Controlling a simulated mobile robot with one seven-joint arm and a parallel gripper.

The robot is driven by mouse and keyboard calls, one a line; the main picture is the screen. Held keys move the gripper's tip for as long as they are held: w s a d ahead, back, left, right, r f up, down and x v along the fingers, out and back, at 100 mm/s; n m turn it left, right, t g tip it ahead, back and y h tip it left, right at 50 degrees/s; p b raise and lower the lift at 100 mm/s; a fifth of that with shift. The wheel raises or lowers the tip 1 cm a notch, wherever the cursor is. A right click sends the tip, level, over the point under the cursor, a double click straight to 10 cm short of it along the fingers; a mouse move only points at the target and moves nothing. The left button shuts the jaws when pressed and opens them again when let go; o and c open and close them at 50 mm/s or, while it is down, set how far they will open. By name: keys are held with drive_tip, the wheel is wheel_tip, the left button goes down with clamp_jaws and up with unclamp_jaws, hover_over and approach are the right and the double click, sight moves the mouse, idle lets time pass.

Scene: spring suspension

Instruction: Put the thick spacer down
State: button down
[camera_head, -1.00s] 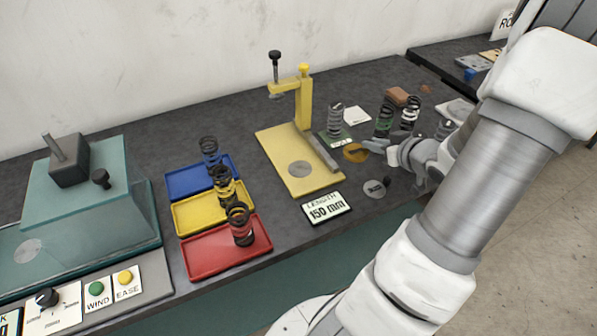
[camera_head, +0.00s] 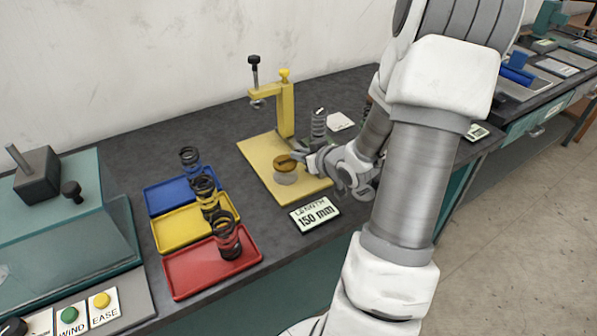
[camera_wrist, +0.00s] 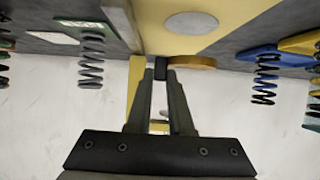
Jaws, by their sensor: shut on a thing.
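The thick spacer, a brown-gold disc (camera_head: 285,162), is held over the yellow base plate (camera_head: 258,158) of the gauge stand. It appears just above the grey round pad (camera_head: 286,179) and hides part of it. I cannot tell whether it touches. My gripper (camera_head: 299,157) is shut on the spacer's edge from the right. In the wrist view the spacer (camera_wrist: 193,62) sticks out beside the closed fingertips (camera_wrist: 161,74), and the grey pad (camera_wrist: 192,23) is clear of it.
The stand's yellow post (camera_head: 285,110) rises behind the spacer. A spring (camera_head: 318,123) stands behind my gripper. A display reading 150 mm (camera_head: 315,213) lies in front of the plate. Blue (camera_head: 160,197), yellow (camera_head: 168,232) and red (camera_head: 190,272) trays with dark springs are left.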

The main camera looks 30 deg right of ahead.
sight(299, 176)
drive_tip(key=shift+w+a+f, duration=0.25)
drive_tip(key=shift+w+f, duration=0.05)
drive_tip(key=shift+f, duration=0.15)
drive_tip(key=shift+f+b, duration=0.65)
drive_tip(key=shift+f, duration=1.1)
drive_tip(key=shift+f, duration=0.1)
drive_tip(key=c, duration=0.8)
unclamp_jaws()
